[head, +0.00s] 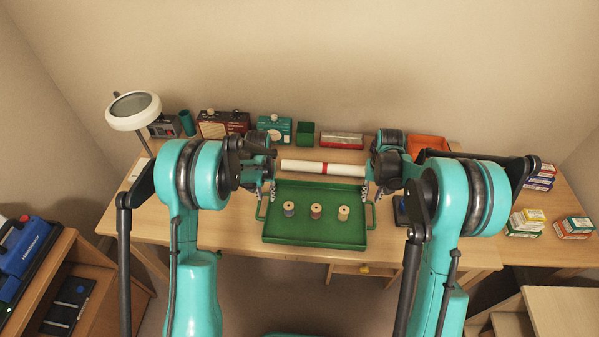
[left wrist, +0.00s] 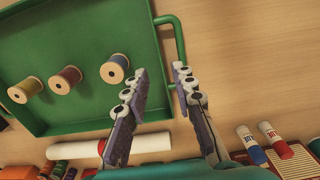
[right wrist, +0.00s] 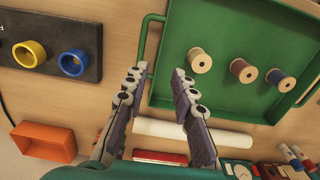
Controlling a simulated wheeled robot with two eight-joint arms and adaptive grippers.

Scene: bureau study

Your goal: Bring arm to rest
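My left gripper (head: 266,190) is at the left end of the green tray (head: 315,236). In the left wrist view its fingers (left wrist: 160,80) are apart, near the tray's handle (left wrist: 172,45), with nothing held between them. My right gripper (head: 372,190) is at the tray's right end. In the right wrist view its fingers (right wrist: 158,75) are also apart and empty, near the other handle (right wrist: 146,40). The tray lies on the desk (head: 220,232) and holds three thread spools, the middle one reddish (head: 316,211).
A white roll with a red band (head: 300,166) lies behind the tray. A lamp (head: 133,110) stands at left. Small boxes (head: 574,228) are at right. A dark board with rings (right wrist: 50,50) lies beside the tray.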

